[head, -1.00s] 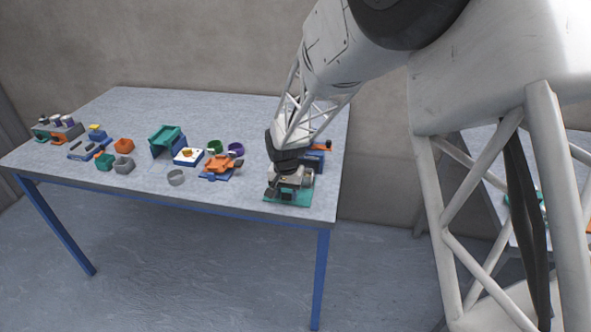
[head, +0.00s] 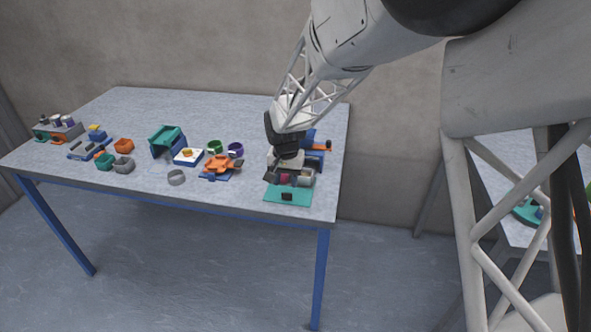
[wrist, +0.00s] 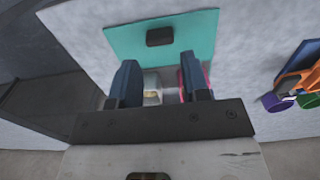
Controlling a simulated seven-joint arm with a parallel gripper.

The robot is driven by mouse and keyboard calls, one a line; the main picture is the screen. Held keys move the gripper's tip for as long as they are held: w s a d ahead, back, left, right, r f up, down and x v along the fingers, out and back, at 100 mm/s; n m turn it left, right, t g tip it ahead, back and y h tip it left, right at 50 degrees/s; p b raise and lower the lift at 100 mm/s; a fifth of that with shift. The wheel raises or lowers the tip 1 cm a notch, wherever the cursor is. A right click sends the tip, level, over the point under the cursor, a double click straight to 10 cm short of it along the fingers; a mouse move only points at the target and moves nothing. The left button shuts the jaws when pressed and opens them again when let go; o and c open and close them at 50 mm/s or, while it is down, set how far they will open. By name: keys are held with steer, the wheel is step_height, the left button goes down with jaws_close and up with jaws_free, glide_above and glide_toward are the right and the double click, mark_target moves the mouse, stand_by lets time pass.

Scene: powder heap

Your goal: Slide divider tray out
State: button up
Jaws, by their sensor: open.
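A flat teal plate (head: 300,198) with a small black knob (head: 287,196) lies near the table's front right edge. In the wrist view the teal plate (wrist: 115,37) and its black knob (wrist: 160,36) lie beyond my fingertips. I cannot tell whether this plate is part of the divider tray. My gripper (head: 290,178) points down behind the knob. In the wrist view its two dark fingers (wrist: 159,65) are apart. A pale item with a yellowish patch (wrist: 151,92) and a pink-rimmed item (wrist: 207,78) show between and beside them, partly hidden; contact is unclear.
A blue block with orange (head: 318,147) stands behind my gripper.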

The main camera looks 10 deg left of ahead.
steer(key=shift+r, duration=1.05)
steer(key=shift+d+r, duration=0.1)
steer(key=s+d+r+t, duration=0.1)
steer(key=s+d+r, duration=0.55)
steer(key=d, duration=0.35)
steer(key=s+d+r, duration=0.5)
steer(key=d+r, duration=0.2)
steer(key=d, duration=0.4)
steer(key=s+d+r, duration=0.1)
steer(key=s+d, duration=0.6)
steer(key=s, duration=0.4)
steer(key=s+d+r+t, duration=0.1)
steer(key=s+d, duration=0.6)
steer(key=s, duration=0.4)
steer(key=shift+s+d+r+t, duration=0.2)
steer(key=shift+d+r+t, duration=0.1)
steer(key=shift+d+r, duration=0.05)
